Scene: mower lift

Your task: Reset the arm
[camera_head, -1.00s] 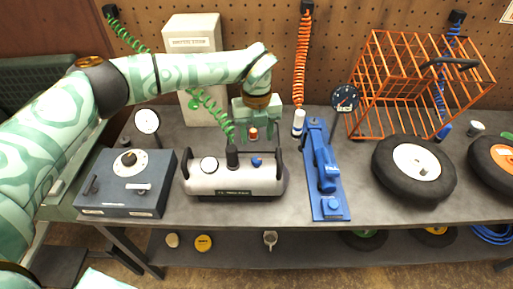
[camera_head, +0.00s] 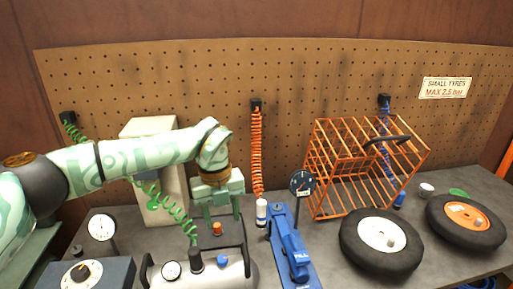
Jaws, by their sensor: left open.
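My left arm comes in from the left over the bench. Its gripper (camera_head: 222,204) points down with its two green fingers apart, above the rear of the silver air tank (camera_head: 225,274). An orange-red cap (camera_head: 217,229) shows just below and between the fingertips; I cannot tell whether they touch it. My right gripper is out of view.
A grey control box (camera_head: 95,273) and a gauge (camera_head: 101,227) stand at left. A blue jack (camera_head: 289,250), a second gauge (camera_head: 302,184), an orange cage (camera_head: 362,165) and two wheels (camera_head: 348,239) (camera_head: 435,216) stand to the right. A pale cabinet (camera_head: 155,170) is behind the arm.

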